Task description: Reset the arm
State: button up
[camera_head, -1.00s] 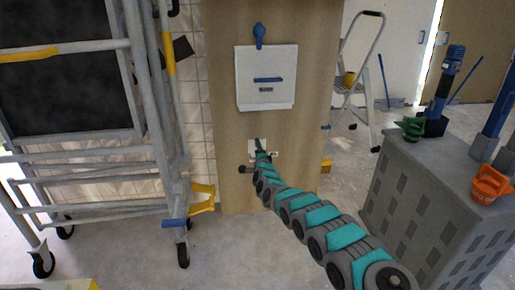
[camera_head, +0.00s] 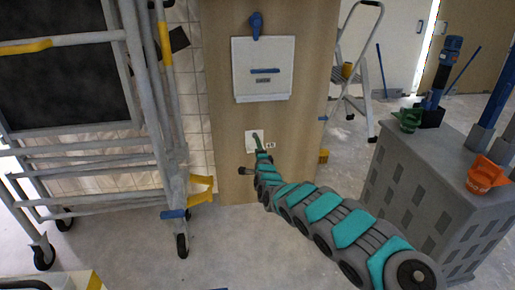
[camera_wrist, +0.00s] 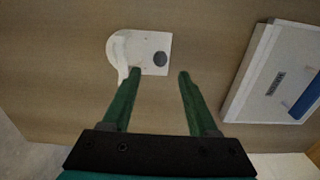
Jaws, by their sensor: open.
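My gripper (camera_wrist: 158,78) has two green fingers, spread apart with nothing between them in the wrist view. It faces a wooden panel (camera_wrist: 60,60). Just beyond the fingertips is a white plate (camera_wrist: 157,42) with a dark round spot and a rounded white part at its left. In the head view my teal and grey arm reaches from the lower right to the wooden panel (camera_head: 222,130). My gripper (camera_head: 258,137) there overlaps the small white plate (camera_head: 250,146); whether it touches cannot be told. A white box (camera_head: 263,70) with a blue handle is mounted above.
A metal scaffold frame (camera_head: 150,110) on casters stands at the left. A grey perforated cabinet (camera_head: 405,185) with tools and an orange item (camera_head: 486,175) stands at the right. A stepladder (camera_head: 360,75) is behind. Pale floor lies open between.

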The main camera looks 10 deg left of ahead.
jog(key=d+r+n+g+h+p, duration=0.1)
jog(key=d+r+n+g+h, duration=0.15)
jog(key=d, duration=0.65)
jog(key=d+r+n+g+h, duration=0.1)
jog(key=d+r+n+h, duration=0.15)
jog(key=d, duration=0.65)
jog(key=s+d+r+n+g+h+p, duration=0.1)
jog(key=s+d+r+g+h, duration=0.1)
jog(key=s+d+r, duration=0.45)
jog(key=s+d+r+n+g+h, duration=0.1)
jog(key=s+d+r+g, duration=0.2)
jog(key=s+d, duration=0.6)
jog(key=s+r+n+g+p, duration=0.15)
jog(key=s+g, duration=0.25)
jog(key=s, duration=1.8)
jog(key=s+a+n+g+y, duration=0.1)
jog(key=s+a+n+g, duration=0.2)
jog(key=s, duration=1.4)
jog(key=s+a+f+n+g+y, duration=0.1)
jog(key=s+a+n+g+y, duration=0.1)
jog(key=s, duration=1.4)
jog(key=shift+s+a+n+g+p, duration=0.35)
jog(key=shift+a+n+g, duration=0.45)
jog(key=shift+a, duration=0.2)
